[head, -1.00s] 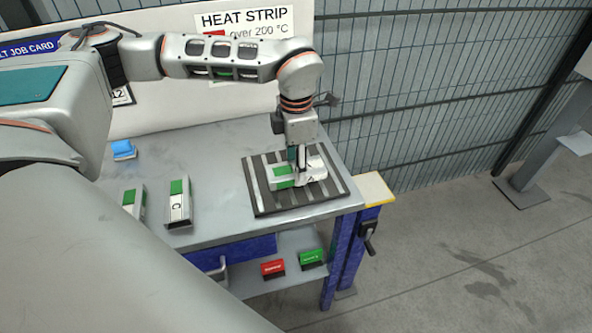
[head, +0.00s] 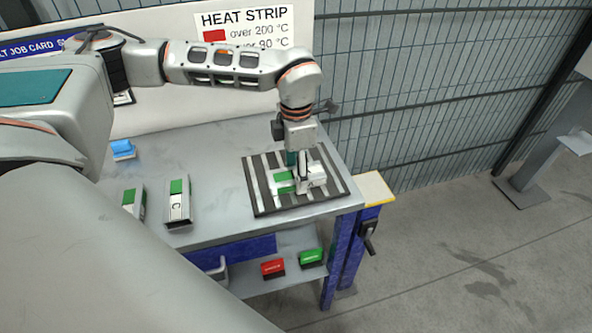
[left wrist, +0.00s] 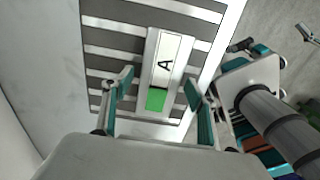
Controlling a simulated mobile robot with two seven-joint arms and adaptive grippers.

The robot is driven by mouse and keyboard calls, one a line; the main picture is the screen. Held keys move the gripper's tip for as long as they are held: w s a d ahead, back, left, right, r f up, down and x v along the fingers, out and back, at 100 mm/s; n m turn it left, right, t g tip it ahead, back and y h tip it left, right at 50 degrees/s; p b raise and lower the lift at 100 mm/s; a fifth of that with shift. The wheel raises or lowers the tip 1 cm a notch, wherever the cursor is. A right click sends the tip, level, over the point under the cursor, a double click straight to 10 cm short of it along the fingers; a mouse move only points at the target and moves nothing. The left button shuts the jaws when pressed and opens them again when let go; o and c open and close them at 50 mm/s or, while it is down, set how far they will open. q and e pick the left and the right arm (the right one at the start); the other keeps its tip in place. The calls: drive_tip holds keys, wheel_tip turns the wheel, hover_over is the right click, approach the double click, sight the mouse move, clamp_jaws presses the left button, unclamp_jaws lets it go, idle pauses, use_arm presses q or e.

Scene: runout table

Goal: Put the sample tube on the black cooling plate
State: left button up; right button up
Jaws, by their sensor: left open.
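A sample tube marked A (left wrist: 164,68), square-sided with a white label and a green end, lies on the black cooling plate (left wrist: 110,70), a dark plate with pale stripes. In the head view the tube's green end (head: 284,187) shows left of my fingers, over the plate (head: 262,204) at the table's right end. My left gripper (head: 301,178) is above the tube. In the left wrist view its fingers (left wrist: 160,84) are open, one on each side of the tube with gaps between.
A tube marked C (head: 178,206) and another green-and-white tube (head: 134,202) stand left on the grey table (head: 225,160). A blue block (head: 123,149) lies farther back. Red (head: 272,268) and green (head: 312,257) blocks lie on the lower shelf. A mesh fence (head: 420,100) stands behind.

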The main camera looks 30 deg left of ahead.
use_arm(q)
wheel_tip(320, 180, up, 12)
idle(0.4)
idle(0.5)
